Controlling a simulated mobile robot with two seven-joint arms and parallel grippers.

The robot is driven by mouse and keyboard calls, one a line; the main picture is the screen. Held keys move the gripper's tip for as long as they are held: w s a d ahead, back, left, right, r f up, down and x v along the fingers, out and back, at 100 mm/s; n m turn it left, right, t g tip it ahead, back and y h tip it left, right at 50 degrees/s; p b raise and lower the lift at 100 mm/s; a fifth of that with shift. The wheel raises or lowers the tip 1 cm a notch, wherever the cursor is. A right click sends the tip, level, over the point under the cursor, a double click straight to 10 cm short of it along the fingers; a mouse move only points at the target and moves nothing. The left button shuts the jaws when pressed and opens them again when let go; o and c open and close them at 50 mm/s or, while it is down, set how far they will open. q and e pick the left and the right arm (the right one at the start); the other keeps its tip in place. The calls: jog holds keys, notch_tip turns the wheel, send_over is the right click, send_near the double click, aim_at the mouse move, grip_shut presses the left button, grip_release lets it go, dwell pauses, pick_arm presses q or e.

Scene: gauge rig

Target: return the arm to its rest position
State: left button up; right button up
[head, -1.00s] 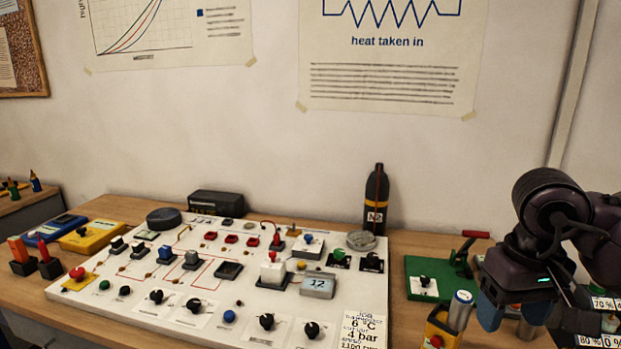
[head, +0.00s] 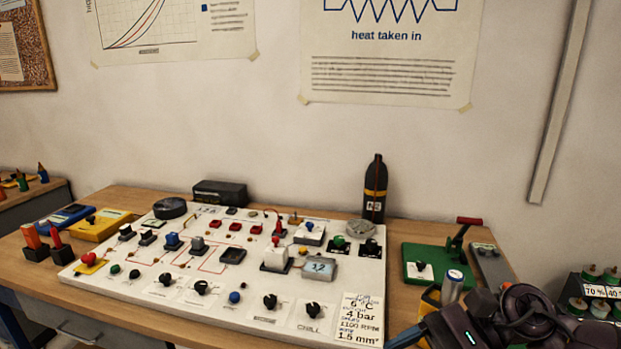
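My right arm (head: 500,318) is dark and sits low at the bottom right of the head view, in front of the bench's right end. Its gripper (head: 408,338) points left at the bottom edge, with a grey-blue finger part showing near the panel's lower right corner. The rest of the gripper is cut off or hidden, so I cannot tell if it is open. I see nothing held in it. My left gripper is not in view.
A white panel (head: 150,283) with knobs and switches covers most of the wooden bench (head: 130,197). A green base with a red-handled lever (head: 430,262), a yellow holder (head: 430,298) and a grey device (head: 491,264) stand close to my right arm. A black bottle (head: 375,190) stands behind.

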jog(key=w+d+f+n+t+h, duration=0.35)
jog(key=f+n+t, duration=0.25)
jog(key=n+t, duration=0.7)
jog(key=w+d+f+n+t+h, duration=0.2)
jog(key=d+f+n+t, duration=0.55)
jog(key=n, duration=0.95)
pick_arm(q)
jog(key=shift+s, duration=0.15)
pick_arm(e)
jog(key=s+d+f+m+g+h, duration=0.2)
jog(key=s+f+m+h, duration=0.2)
jog(key=s+f+m, duration=0.3)
jog(key=s+d+f+m+g+h, duration=0.1)
jog(key=s+f+m+g+h, duration=0.2)
jog(key=f+m, duration=0.8)
jog(key=s+f+h, duration=0.1)
jog(key=s+h, duration=0.1)
jog(key=s, duration=0.2)
jog(key=shift+d, duration=0.4)
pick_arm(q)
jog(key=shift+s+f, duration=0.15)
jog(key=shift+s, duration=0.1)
pick_arm(e)
jog(key=shift+w+g, duration=0.1)
jog(key=shift+g, duration=0.15)
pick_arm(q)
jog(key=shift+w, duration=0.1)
